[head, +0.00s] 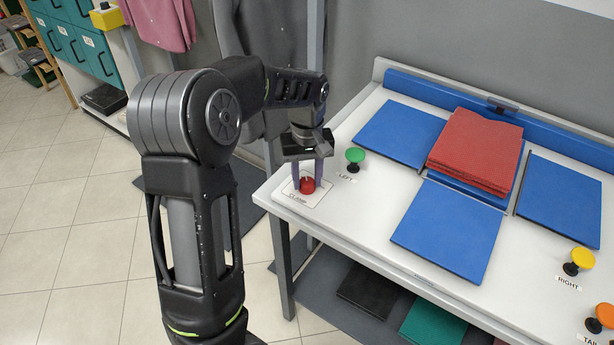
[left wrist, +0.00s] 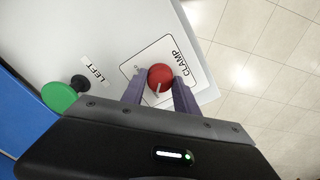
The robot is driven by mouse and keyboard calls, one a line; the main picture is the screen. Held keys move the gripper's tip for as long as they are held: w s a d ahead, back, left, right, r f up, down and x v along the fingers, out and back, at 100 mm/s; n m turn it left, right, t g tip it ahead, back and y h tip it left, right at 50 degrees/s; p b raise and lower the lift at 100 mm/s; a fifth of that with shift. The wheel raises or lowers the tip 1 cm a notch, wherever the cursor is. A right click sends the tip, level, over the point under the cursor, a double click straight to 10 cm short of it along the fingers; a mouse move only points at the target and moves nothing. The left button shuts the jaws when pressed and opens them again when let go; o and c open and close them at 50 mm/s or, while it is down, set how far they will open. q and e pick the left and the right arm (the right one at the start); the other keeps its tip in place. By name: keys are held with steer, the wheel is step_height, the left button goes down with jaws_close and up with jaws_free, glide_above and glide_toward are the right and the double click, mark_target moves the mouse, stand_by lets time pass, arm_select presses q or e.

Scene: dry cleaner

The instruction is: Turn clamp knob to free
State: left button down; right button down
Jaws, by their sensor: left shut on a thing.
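The red clamp knob (head: 307,186) sits on a white plate labelled CLAMP at the near left corner of the white table. My left gripper (head: 308,184) points down over it, with a finger on each side, shut on the knob. In the left wrist view the knob (left wrist: 160,77) shows between the two fingertips (left wrist: 160,85), with a pale pointer line on it. The plate (left wrist: 176,48) has small marks that I cannot read well. My right gripper is not in view.
A green LEFT knob (head: 355,155) stands close to the right of the gripper. Blue panels (head: 447,230) and a folded red cloth (head: 475,148) lie on the table (head: 350,215). Yellow (head: 579,260) and orange (head: 604,315) knobs are at the right. Garments hang behind my arm.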

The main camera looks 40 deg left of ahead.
mark_target(307, 182)
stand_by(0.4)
arm_select(q)
steer(key=c, duration=0.9)
jaws_free()
steer(key=shift+r+b, duration=0.3)
steer(key=shift+r, duration=3.6)
